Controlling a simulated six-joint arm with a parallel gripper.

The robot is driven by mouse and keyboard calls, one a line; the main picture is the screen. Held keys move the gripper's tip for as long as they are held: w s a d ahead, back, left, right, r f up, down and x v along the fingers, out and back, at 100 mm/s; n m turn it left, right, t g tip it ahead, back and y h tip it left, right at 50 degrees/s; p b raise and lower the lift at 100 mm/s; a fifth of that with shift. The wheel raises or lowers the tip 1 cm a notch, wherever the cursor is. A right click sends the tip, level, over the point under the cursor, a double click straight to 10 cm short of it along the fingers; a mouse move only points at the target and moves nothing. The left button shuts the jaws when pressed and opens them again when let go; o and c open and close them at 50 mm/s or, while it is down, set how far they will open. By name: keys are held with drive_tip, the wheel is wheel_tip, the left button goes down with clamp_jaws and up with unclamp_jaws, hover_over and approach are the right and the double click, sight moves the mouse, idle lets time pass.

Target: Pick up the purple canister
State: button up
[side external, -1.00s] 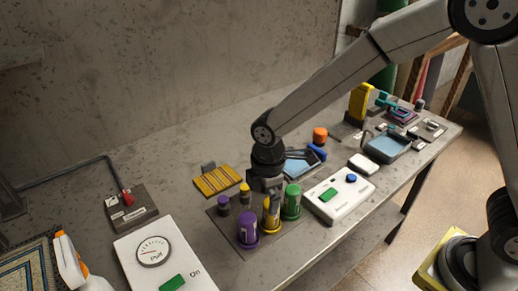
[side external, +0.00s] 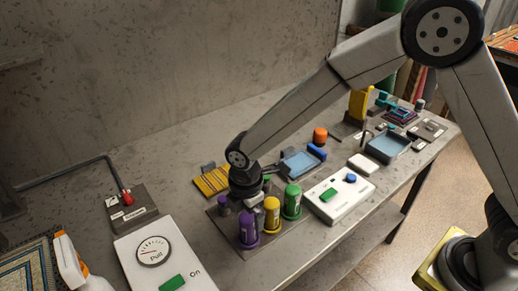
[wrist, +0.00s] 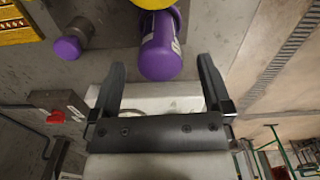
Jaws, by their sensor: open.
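The purple canister (side external: 249,230) stands upright at the near left of the canister group on a dark plate (side external: 283,247). In the wrist view the purple canister (wrist: 158,48) lies just beyond my fingertips, roughly in line with the gap between them. My gripper (wrist: 160,66) is open and empty there. In the side view my gripper (side external: 257,196) is low behind the purple and yellow canisters, and its fingers are partly hidden. I cannot tell whether it touches anything.
A yellow canister (side external: 271,215) and a green canister (side external: 292,202) stand close on the right. A small purple-topped piece (side external: 223,204) is behind on the left. A white panel with a green button (side external: 338,195) is on the right, and a gauge panel (side external: 150,250) on the left.

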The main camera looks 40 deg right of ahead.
drive_tip(key=shift+f, duration=0.1)
drive_tip(key=shift+f, duration=2.5)
clamp_jaws()
drive_tip(key=shift+r, duration=0.2)
